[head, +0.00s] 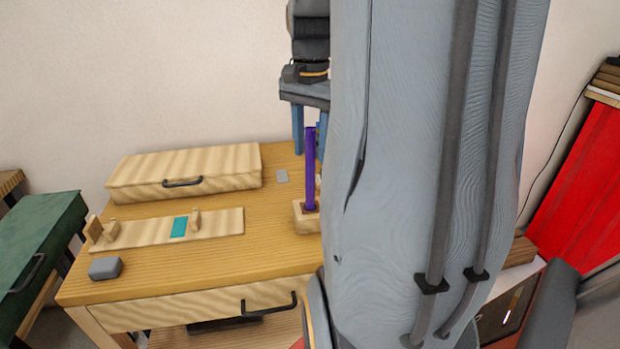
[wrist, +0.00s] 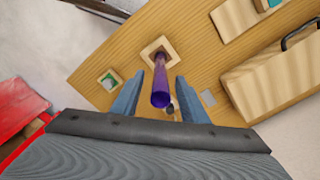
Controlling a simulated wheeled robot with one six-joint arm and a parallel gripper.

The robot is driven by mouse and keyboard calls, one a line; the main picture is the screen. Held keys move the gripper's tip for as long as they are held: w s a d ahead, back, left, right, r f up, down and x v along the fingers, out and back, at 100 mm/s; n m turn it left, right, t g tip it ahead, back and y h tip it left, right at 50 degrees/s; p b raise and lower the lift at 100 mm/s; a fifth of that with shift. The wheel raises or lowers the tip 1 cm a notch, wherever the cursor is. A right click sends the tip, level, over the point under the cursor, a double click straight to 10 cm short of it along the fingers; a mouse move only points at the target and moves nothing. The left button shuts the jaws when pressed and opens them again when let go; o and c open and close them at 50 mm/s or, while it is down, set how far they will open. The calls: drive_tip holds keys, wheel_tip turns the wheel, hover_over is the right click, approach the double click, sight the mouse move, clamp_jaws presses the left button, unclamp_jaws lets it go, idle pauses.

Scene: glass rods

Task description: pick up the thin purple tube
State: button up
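The thin purple tube (head: 310,172) stands upright in a wooden block (head: 304,219) on the table in the head view. My gripper (head: 310,153) points down at the tube's upper part, its blue fingers showing to the left and right of it. In the wrist view the tube (wrist: 160,84) shows between the two open fingers of my gripper (wrist: 160,76), with a gap on each side. Its lower end sits in the square block (wrist: 158,47). I cannot tell how deep the tube's top lies between the fingers. My arm hides the table's right part in the head view.
A wooden case (head: 186,168) with a dark handle lies at the back left. A wooden board (head: 170,230) with a teal patch and a grey block (head: 105,268) lie in front. In the wrist view a small holder with green inside (wrist: 110,80) stands near the tube's block.

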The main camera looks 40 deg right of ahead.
sight(310, 179)
drive_tip(key=shift+a+f, duration=0.1)
drive_tip(key=shift+f, duration=1.15)
clamp_jaws()
